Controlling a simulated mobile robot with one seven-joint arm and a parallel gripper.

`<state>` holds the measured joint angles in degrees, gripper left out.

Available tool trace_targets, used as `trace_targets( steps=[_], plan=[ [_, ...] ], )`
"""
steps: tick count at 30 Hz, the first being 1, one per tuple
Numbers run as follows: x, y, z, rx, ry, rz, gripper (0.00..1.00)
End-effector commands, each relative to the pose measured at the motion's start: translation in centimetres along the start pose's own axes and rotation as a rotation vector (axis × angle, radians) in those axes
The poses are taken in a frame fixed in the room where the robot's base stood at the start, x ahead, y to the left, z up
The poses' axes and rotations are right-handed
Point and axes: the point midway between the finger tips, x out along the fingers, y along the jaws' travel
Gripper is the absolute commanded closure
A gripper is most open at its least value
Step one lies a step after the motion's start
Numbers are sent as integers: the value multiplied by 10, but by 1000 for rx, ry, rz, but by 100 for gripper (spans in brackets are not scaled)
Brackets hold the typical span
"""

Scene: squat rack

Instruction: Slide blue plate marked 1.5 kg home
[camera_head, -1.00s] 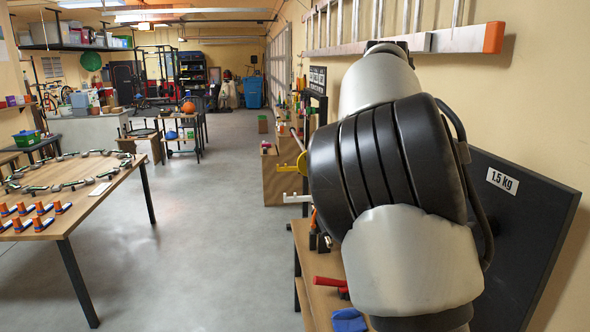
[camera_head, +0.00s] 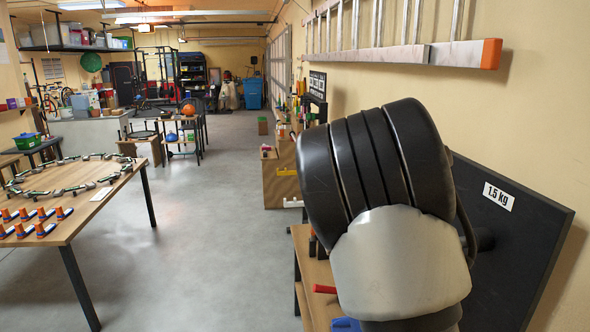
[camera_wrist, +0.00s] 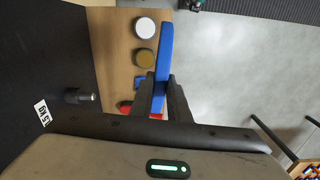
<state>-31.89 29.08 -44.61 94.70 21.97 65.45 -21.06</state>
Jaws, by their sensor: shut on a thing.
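In the wrist view my gripper (camera_wrist: 161,80) is shut on the blue plate (camera_wrist: 164,50), which shows edge-on as a tall thin blue strip above the bench. A black board (camera_wrist: 40,50) stands to the left with a short dark peg (camera_wrist: 78,96) pointing towards the plate. The plate is apart from the peg, to its right. A white label, 1.5 kg (camera_wrist: 42,112), is beside the peg. In the head view the label (camera_head: 498,196) shows on the board (camera_head: 530,235), with the peg (camera_head: 484,240) partly hidden by my arm. My gripper and the plate are hidden there.
A wooden bench (camera_wrist: 115,45) lies below, holding a white disc (camera_wrist: 144,28), a gold disc (camera_wrist: 144,56), and red and blue items (camera_wrist: 140,82). A ladder (camera_head: 430,53) hangs on the wall above. Grey floor (camera_head: 220,230) is clear between the bench and the left table (camera_head: 110,215).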

Motion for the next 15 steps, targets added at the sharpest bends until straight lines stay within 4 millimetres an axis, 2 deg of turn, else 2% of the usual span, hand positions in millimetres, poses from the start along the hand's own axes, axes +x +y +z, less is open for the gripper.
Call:
trace_targets(
  steps=[3,6,9,15],
  plan=[
    [34,-6,24,22,-3,-4,100],
    [59,-9,42,33,0,-2,100],
    [76,-11,58,41,2,-2,100],
    [93,-13,74,47,6,-2,100]
  ],
)
